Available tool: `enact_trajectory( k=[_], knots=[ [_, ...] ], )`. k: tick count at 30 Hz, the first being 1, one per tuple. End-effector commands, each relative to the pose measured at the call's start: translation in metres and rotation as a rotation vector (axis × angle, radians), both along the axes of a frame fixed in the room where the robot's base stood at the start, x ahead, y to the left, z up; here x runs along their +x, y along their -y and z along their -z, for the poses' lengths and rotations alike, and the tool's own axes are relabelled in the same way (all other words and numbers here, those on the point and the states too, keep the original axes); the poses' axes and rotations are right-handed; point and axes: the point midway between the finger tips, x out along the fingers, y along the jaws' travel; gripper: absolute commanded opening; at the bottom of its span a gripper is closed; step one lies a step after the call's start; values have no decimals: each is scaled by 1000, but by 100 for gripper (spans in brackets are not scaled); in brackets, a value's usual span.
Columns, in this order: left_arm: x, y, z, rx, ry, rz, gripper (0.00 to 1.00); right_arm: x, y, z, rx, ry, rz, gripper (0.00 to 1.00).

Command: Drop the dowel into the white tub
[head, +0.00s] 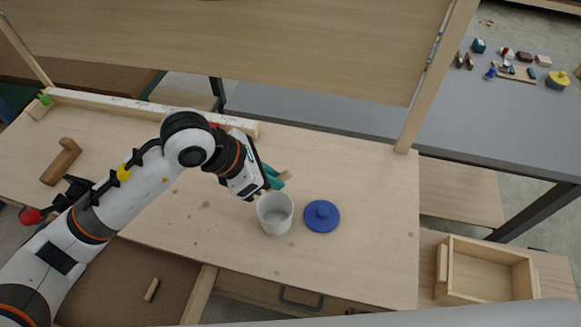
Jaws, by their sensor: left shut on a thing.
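The white tub (275,225) stands open and upright on the wooden bench top. My left gripper (275,180) is just behind the tub's rim, with its teal fingers pointing right. It is shut on a short pale wooden piece, the dowel (286,176), whose end sticks out past the fingers. Most of the dowel is hidden by the gripper. The dowel appears just behind and above the tub, not inside it. My right gripper is not in view.
A round blue lid (321,217) lies right of the tub. A brown wooden block (61,162) sits at the far left. A small wooden peg (151,290) lies on the brown surface at lower left. An open wooden tray (448,268) is at lower right. The bench right of the lid is clear.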

Motion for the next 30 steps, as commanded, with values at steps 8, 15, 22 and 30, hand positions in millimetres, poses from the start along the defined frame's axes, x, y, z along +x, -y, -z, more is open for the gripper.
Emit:
enact_trajectory(
  k=[8,15,22,30],
  knots=[
    [0,0,17,1,-3,0,0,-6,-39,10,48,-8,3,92],
    [0,0,41,0,-2,1,0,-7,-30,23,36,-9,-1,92],
    [0,-1,60,2,-1,1,0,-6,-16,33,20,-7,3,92],
    [0,-1,64,1,0,2,0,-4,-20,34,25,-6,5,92]
  ],
)
